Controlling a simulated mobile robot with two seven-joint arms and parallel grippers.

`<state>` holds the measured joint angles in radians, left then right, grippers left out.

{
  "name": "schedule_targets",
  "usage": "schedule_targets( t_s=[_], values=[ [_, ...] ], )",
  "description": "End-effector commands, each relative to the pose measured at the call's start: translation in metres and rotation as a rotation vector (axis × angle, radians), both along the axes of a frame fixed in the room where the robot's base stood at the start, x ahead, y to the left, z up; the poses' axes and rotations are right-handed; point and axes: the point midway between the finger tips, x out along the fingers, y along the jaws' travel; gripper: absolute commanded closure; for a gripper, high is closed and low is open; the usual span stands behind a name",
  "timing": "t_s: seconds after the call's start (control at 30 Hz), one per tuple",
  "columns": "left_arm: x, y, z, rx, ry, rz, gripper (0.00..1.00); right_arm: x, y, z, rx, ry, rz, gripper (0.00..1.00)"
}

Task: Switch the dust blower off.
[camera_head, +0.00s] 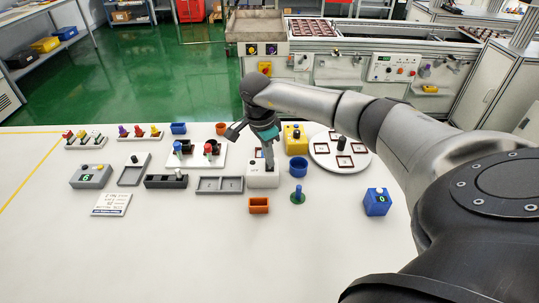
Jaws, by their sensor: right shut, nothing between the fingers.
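My right gripper (269,158) reaches in from the right and points down, with its fingers shut and empty. Its tips are at the top of a small white box (262,181); I cannot tell whether they touch it. The fingers partly hide the box's top and whatever control is there. No readable label shows which device is the dust blower. My left gripper is not in view.
A yellow box (295,143) and a blue cup (299,168) stand close right of the white box. A round white turntable (324,152) is behind them. The table's front is clear.

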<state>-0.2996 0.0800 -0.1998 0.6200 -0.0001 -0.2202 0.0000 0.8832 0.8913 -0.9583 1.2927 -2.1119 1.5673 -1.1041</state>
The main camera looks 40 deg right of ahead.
Motion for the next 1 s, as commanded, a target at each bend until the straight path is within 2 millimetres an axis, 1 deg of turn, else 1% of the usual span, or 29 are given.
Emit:
schedule_targets(
  t_s=[0.03, 0.63, 0.73, 1.0],
  values=[
    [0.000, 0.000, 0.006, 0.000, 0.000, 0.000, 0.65, 0.000, 0.000, 0.008, 0.000, -0.001, 0.000, 1.00],
    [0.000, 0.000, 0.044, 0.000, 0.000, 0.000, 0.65, 0.000, 0.000, 0.056, 0.000, 0.000, -0.001, 1.00],
    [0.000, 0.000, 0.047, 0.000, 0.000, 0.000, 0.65, 0.000, 0.000, 0.061, 0.000, 0.000, -0.001, 1.00],
    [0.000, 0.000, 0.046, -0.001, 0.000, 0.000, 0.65, 0.000, 0.000, 0.060, 0.000, 0.000, 0.000, 1.00]
  ],
)
